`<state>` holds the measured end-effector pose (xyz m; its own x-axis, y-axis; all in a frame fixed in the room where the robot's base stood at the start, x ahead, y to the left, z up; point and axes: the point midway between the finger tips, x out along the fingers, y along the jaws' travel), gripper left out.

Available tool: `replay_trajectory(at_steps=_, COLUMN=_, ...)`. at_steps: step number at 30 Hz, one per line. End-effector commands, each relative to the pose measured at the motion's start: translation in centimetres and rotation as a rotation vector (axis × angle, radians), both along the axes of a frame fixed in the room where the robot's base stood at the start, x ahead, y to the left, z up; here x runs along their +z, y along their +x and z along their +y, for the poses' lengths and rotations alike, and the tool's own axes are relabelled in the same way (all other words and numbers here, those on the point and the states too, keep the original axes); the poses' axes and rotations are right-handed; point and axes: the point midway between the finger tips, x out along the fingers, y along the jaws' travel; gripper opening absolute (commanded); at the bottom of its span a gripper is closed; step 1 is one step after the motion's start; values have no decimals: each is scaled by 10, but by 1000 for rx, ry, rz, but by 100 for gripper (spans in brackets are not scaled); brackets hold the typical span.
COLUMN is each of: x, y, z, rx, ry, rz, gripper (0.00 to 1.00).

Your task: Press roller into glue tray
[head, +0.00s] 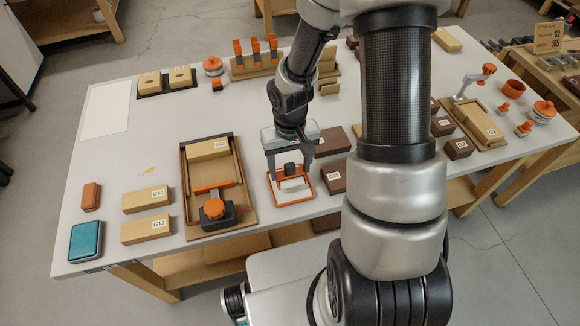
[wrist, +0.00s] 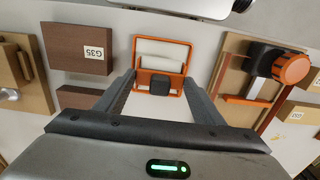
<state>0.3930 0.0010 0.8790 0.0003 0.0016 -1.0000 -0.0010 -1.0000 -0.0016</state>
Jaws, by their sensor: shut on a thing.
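The glue tray (head: 294,203) is a shallow tray with an orange rim, lying on the white bench below my gripper (head: 290,172). The roller (head: 292,184) has a white cylinder and a dark block-like handle, and it shows at the tray, inside its rim as seen from above. In the wrist view the roller's white cylinder (wrist: 160,62) appears framed in orange ahead of my fingers. The dark handle (wrist: 158,87) sits between them. My gripper is shut on the roller. I cannot tell whether the cylinder touches the tray floor.
A wooden fixture with an orange knob (head: 214,208) stands left of the tray. Brown blocks, one labelled G35 (wrist: 93,54), lie close on the tray's other side. Tan blocks (head: 146,199) and a teal box (head: 86,241) are farther left. The bench's front edge is near.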

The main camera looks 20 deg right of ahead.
Motion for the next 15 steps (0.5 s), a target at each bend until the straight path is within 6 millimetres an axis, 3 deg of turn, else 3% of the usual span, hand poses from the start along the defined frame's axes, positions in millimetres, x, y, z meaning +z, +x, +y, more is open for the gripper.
replay_trajectory(at_steps=15, x=45, y=0, z=0, rx=1, ry=-1, rz=-1, gripper=44)
